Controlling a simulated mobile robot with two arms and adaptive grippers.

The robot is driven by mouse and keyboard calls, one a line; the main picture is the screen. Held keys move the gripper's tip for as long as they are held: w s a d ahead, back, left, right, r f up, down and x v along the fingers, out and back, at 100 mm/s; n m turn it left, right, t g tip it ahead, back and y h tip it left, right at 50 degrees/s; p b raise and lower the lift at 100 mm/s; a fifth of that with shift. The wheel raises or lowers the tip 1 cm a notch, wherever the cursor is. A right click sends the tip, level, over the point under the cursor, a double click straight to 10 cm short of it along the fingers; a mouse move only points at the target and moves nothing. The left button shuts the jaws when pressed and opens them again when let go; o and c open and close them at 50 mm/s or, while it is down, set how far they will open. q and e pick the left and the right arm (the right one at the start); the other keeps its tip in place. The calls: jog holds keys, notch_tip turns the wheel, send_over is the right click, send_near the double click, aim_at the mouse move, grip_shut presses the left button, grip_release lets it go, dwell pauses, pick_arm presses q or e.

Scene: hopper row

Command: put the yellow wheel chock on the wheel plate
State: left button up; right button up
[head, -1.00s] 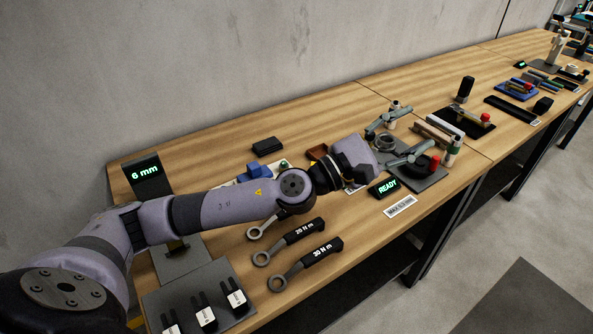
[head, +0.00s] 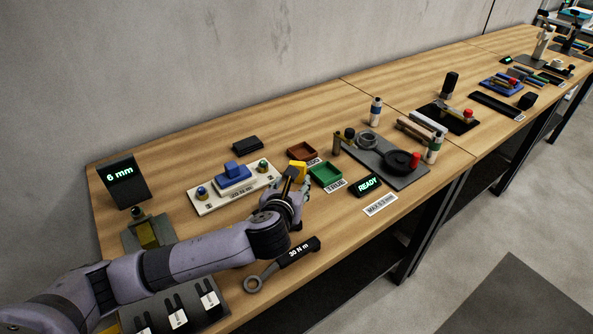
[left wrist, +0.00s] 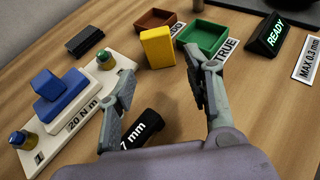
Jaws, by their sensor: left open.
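The yellow block (head: 299,168), the wheel chock, stands upright on the table. It also shows in the left wrist view (left wrist: 157,48), beside a green tray. My left gripper (head: 290,187) is open and empty. In the left wrist view its fingers (left wrist: 160,70) are spread, with the chock just beyond and between the tips; I cannot tell whether they touch it. A dark grey plate (head: 384,162) lies to the right of the chock in the head view, bearing a black disc and a ring. I cannot tell for sure that it is the wheel plate. My right gripper is not in view.
A green tray (head: 325,173) and a brown tray (head: 302,150) sit close to the chock. A white board (head: 212,203) with blue blocks lies left of it. A READY display (head: 367,185) stands before the grey plate. A black wrench handle (left wrist: 140,130) lies below my fingers.

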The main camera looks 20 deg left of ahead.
aim_at(297, 181)
pick_arm(q)
jog(key=x, duration=0.5)
jog(key=shift+x, duration=3)
jog(key=shift+a, duration=0.2)
jog(key=c, duration=1.1)
